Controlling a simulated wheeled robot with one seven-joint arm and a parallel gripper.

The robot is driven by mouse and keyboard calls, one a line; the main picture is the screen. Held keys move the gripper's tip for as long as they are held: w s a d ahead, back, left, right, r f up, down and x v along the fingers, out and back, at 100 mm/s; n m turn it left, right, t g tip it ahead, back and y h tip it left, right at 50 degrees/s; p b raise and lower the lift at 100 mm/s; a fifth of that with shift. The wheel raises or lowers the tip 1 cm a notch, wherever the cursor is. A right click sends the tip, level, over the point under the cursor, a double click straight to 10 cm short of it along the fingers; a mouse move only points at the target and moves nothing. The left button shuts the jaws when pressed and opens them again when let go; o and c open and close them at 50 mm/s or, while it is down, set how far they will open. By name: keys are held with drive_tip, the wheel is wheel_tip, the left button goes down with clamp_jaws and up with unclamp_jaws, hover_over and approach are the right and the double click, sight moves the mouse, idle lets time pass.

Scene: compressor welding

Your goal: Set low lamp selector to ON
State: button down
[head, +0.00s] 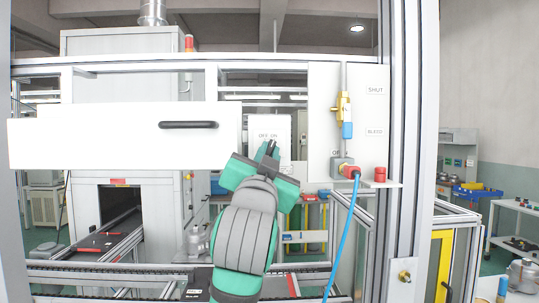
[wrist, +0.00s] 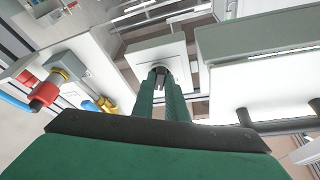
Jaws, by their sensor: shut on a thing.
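The lamp selector is on a white box (head: 285,126) marked OFF and ON, right of the white drawer-like panel. In the wrist view the box (wrist: 157,50) shows beyond my fingers, with the dark selector knob (wrist: 158,71) between the fingertips. My gripper (head: 271,149) reaches up to the lower part of the box front, just under the lettering. It is shut on the selector knob. The fingers hide most of the knob in the head view, so I cannot tell which mark it points to.
A white panel with a black handle (head: 188,125) stands close on the left. On the right, a panel carries a yellow-and-blue valve (head: 344,112), SHUT and BLEED labels, a red fitting (head: 349,171) with a blue hose (head: 344,238), and a red knob (head: 380,174). An aluminium post (head: 424,120) stands further right.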

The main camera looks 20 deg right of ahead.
drive_tip(key=shift+a+m+g+h, duration=0.1)
drive_tip(key=shift+m+g+h, duration=0.2)
drive_tip(key=shift+m, duration=0.5)
drive_tip(key=c, duration=1.8)
unclamp_jaws()
drive_tip(key=shift+w, duration=0.1)
drive_tip(key=shift+o, duration=0.2)
drive_tip(key=v, duration=1.1)
